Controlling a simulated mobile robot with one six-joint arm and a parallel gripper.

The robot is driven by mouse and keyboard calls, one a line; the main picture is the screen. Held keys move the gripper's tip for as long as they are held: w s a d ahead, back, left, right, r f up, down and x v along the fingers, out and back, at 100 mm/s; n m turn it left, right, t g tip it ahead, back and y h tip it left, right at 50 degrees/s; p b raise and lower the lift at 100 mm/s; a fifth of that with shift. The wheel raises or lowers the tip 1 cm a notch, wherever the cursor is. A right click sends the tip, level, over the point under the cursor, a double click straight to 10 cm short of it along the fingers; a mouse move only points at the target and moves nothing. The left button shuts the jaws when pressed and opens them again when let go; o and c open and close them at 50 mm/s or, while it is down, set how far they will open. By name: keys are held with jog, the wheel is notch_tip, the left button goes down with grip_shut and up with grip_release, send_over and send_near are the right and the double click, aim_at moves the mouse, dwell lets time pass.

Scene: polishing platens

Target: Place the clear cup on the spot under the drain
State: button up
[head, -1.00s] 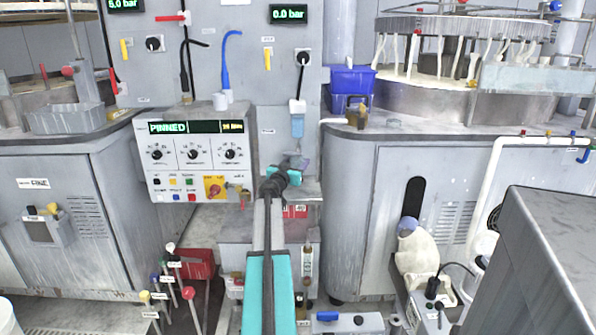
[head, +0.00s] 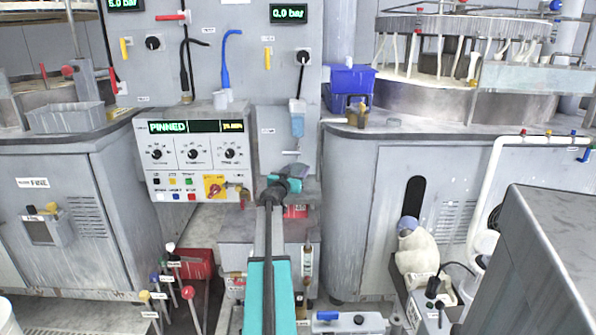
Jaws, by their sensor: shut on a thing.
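My gripper (head: 284,183) is in the middle of the head view, at the far end of my outstretched arm, seen from behind. Its teal and black parts hide most of what is between the fingers. It is shut on a small see-through greyish thing (head: 299,170), which looks like the clear cup; only a faint part shows past the fingers.
A control box (head: 197,155) reading PINNED stands close left of my gripper. A grey cabinet (head: 350,220) stands close on the right, with a brass tap (head: 358,115) and a blue bin (head: 350,85) on top. Coloured levers (head: 175,275) rise at lower left.

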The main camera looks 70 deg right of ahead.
jog(key=shift+f+b, duration=0.15)
jog(key=shift+b, duration=0.2)
jog(key=o, duration=1.1)
jog(key=shift+c, duration=0.2)
jog(key=shift+r+p, duration=0.25)
jog(key=shift+p, duration=0.15)
jog(key=shift+w+a+b, duration=0.15)
jog(key=shift+a+b, duration=0.2)
jog(key=shift+a, duration=5.65)
jog(key=shift+f, duration=0.1)
